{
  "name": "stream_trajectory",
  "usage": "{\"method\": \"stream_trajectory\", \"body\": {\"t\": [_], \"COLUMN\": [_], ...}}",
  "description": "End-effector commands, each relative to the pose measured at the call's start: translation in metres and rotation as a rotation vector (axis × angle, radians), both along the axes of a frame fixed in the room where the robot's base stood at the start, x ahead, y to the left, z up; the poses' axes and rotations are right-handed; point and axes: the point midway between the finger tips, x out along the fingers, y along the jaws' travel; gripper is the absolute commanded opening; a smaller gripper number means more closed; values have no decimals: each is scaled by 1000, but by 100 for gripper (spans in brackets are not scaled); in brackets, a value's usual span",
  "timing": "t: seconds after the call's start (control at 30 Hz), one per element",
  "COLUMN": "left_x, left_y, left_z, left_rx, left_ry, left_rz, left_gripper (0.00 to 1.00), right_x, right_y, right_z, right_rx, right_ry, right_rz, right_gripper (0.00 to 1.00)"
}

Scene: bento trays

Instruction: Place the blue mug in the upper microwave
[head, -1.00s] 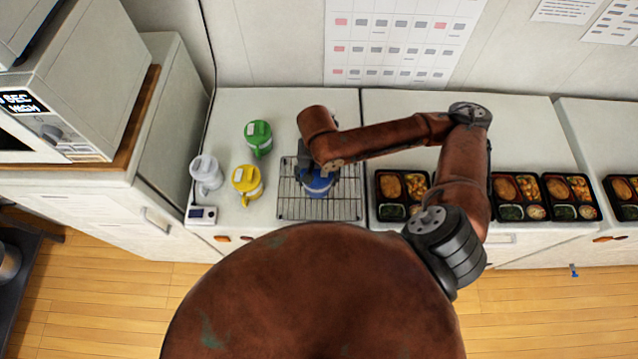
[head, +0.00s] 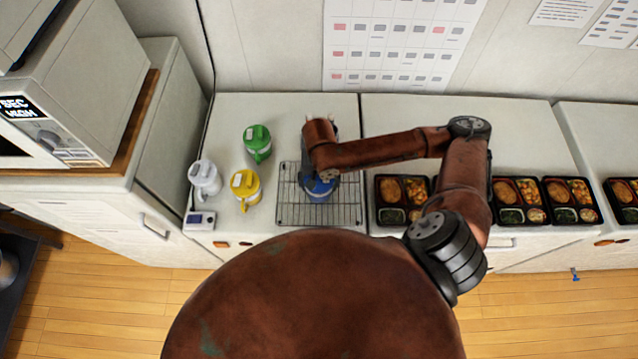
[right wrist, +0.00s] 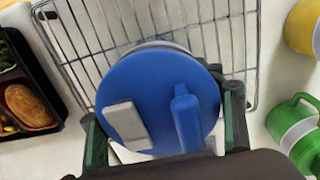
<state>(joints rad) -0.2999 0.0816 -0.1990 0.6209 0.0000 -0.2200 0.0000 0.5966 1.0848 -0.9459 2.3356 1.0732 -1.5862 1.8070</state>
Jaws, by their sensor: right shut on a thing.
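The blue mug (head: 319,190) is at the wire rack on the counter, partly hidden under my right arm in the head view. The right wrist view shows its round blue lid (right wrist: 150,85) from above, with a grey tab and a raised blue bar. My right gripper (right wrist: 165,125) is shut on the mug, one finger on each side. I cannot tell whether the mug touches the rack. The upper microwave (head: 22,28) is only partly in view at the top left, above the lower microwave (head: 85,80). My left gripper is out of view.
The wire rack (head: 290,212) lies under the mug. Green (head: 257,142), yellow (head: 246,188) and white (head: 205,178) mugs stand to its left, beside a small scale (head: 199,220). Several bento trays (head: 390,215) line the counter to the right. The counter behind the rack is clear.

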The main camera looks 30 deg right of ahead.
Motion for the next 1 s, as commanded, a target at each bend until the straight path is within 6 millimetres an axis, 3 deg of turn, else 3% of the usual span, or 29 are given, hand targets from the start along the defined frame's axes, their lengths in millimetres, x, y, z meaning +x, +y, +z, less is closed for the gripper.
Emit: {"method": "stream_trajectory", "body": {"t": [0.03,0.07,0.3,0.67,0.77,1.0], "left_x": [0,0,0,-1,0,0], "left_y": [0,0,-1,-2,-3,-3], "left_z": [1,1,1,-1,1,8], "left_rx": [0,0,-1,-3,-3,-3], "left_ry": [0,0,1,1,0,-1], "left_rz": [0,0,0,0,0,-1], "left_gripper": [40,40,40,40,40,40], "right_x": [0,0,0,0,0,1], "right_y": [0,0,0,0,0,0], "right_z": [0,-2,-2,2,14,65], "right_rx": [1,0,0,0,0,0], "right_ry": [-1,1,1,0,-2,-4], "right_rz": [0,-1,0,1,1,1], "right_gripper": [19,62,79,79,79,79]}}
